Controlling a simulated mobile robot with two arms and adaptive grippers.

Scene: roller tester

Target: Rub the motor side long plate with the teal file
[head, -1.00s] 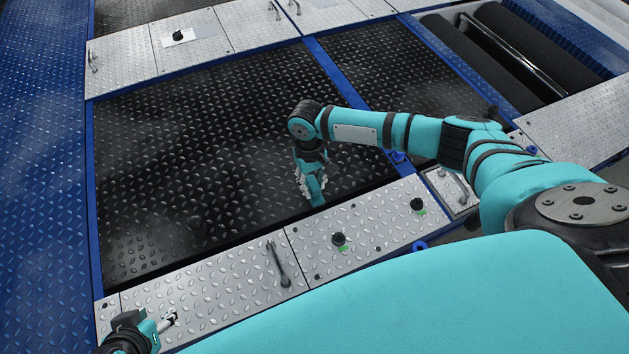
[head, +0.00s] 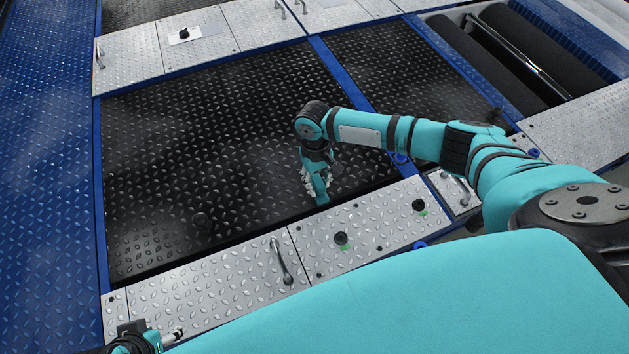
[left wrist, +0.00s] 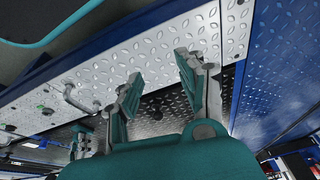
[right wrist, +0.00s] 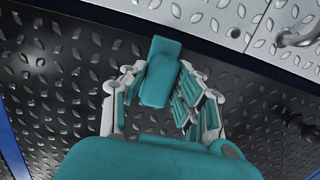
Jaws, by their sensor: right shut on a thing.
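My right gripper (head: 318,186) is shut on the teal file (right wrist: 160,72), a small flat block. In the head view the file (head: 322,198) points down by the front edge of the large black tread plate (head: 220,130), close to the silver strip. Contact cannot be told. Long silver tread plates (head: 215,295) line the front; which plate is the motor side long plate is not marked. My left gripper (left wrist: 158,88) is open and empty above silver tread plate; its tip (head: 172,338) shows at the bottom left of the head view.
A handle (head: 281,260) and black knobs (head: 341,238) stand up from the front silver strip. Dark rollers (head: 520,45) sit in a recess at the top right. Blue tread floor (head: 45,180) lies at the left.

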